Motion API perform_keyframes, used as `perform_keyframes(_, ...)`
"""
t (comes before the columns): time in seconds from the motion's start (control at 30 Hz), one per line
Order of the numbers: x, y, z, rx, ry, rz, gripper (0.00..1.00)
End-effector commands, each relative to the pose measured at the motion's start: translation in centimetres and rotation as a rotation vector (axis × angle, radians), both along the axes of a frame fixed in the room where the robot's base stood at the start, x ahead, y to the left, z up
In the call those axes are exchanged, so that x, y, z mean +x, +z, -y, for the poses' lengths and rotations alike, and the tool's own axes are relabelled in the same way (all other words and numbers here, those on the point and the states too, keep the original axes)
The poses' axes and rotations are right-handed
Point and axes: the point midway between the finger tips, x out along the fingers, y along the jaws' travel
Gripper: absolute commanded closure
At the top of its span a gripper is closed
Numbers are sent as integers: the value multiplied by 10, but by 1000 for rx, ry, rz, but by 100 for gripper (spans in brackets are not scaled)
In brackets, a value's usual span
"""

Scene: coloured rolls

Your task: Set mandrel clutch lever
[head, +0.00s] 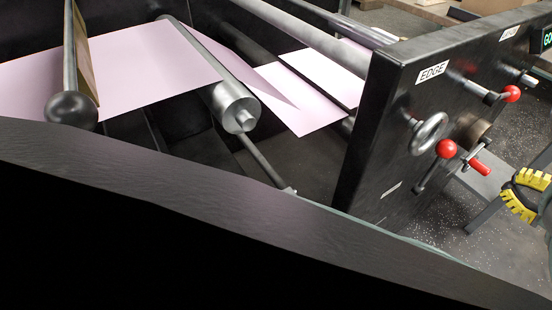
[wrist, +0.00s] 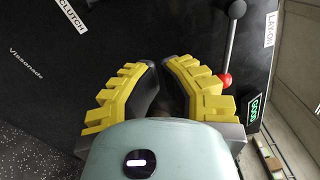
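In the wrist view a label reading CLUTCH (wrist: 72,12) is at the upper left, partly cut off; no lever shows beside it. A lever with a red knob (wrist: 224,80) hangs under the LAY-ON label (wrist: 270,28), right of my gripper (wrist: 159,62). My gripper has yellow ribbed fingers, with a narrow gap between the tips and nothing held. In the head view my gripper (head: 508,190) is at the right edge, apart from the panel. A lever with a red ball (head: 446,149) stands out from the panel; I cannot tell whether it is the clutch lever.
The black side panel (head: 375,150) carries an EDGE label (head: 432,72), a handwheel (head: 429,133), a red-gripped handle (head: 480,167) and another red-knobbed lever (head: 511,93). Pink sheet (head: 140,70) runs over rollers at left. A green display (wrist: 256,107) is right of my gripper.

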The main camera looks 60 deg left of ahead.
Motion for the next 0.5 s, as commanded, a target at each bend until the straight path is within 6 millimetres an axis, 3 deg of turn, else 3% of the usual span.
perform_keyframes(0.27, -2, 5, -7, 34, 27, -38, 100)
perform_keyframes(0.5, -4, 8, -50, 36, 28, -39, 100)
